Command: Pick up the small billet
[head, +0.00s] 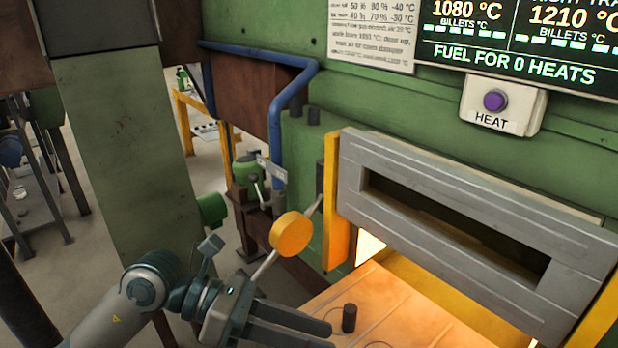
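The small billet (349,318) is a short dark cylinder. It stands upright on the lit orange-tan shelf (405,305) in front of the furnace opening. My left gripper (331,335) comes in from the lower left. Its two dark fingers point right, with a gap between them and nothing seen in it. The fingertips are just left of and slightly below the billet in the picture, apart from it. The lower finger is close to the bottom edge of the picture. My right gripper is not in view.
A grey slotted furnace door (470,190) stands raised above the glowing opening. A yellow post (336,205) is at its left. A lever with a round orange knob (291,235) rises above my gripper. A purple HEAT button (495,101) and a display (520,45) are higher up.

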